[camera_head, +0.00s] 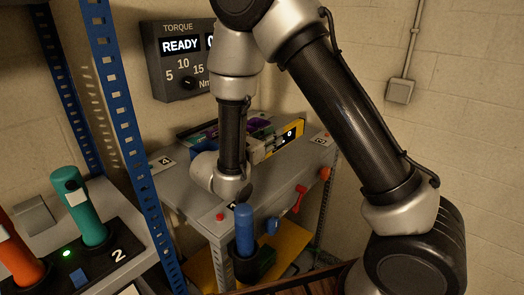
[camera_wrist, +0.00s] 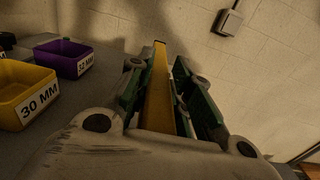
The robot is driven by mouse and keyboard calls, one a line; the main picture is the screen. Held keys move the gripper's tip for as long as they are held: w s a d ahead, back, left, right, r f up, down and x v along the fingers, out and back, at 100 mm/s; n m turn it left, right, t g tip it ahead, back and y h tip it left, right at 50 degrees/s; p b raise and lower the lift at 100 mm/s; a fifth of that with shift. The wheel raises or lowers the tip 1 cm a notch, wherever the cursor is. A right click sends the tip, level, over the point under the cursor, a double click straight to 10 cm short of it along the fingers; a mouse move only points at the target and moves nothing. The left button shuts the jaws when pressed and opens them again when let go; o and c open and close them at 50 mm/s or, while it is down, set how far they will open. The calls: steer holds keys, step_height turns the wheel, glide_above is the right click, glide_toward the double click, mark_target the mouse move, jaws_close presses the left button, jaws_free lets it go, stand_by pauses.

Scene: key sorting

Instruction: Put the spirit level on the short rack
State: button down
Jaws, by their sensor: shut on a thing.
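The spirit level is a long yellow bar with a dark panel. In the wrist view the spirit level (camera_wrist: 158,95) runs lengthwise between the green-padded fingers of my gripper (camera_wrist: 158,68), which is shut on it; its far end sticks out past the fingertips. In the head view the yellow bar (camera_head: 294,131) shows above the grey bench top, right of my forearm. My wrist and arm hide its left part and most of my gripper there. I cannot tell whether it touches the bench. I cannot make out which thing is the short rack.
A yellow bin (camera_wrist: 24,95) and a purple bin (camera_wrist: 65,58) stand left of my gripper. The grey bench (camera_head: 180,178) carries a red button (camera_head: 220,216), and a red lever (camera_head: 299,198) is on its front. A blue post (camera_head: 137,130) and a blue-handled tool (camera_head: 244,228) stand nearby.

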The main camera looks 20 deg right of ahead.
steer(key=shift+f, duration=2.45)
steer(key=shift+f, duration=0.15)
steer(key=c, duration=1.3)
jaws_free()
steer(key=v, duration=0.7)
steer(key=shift+s+a, duration=0.15)
steer(key=shift+s, duration=0.05)
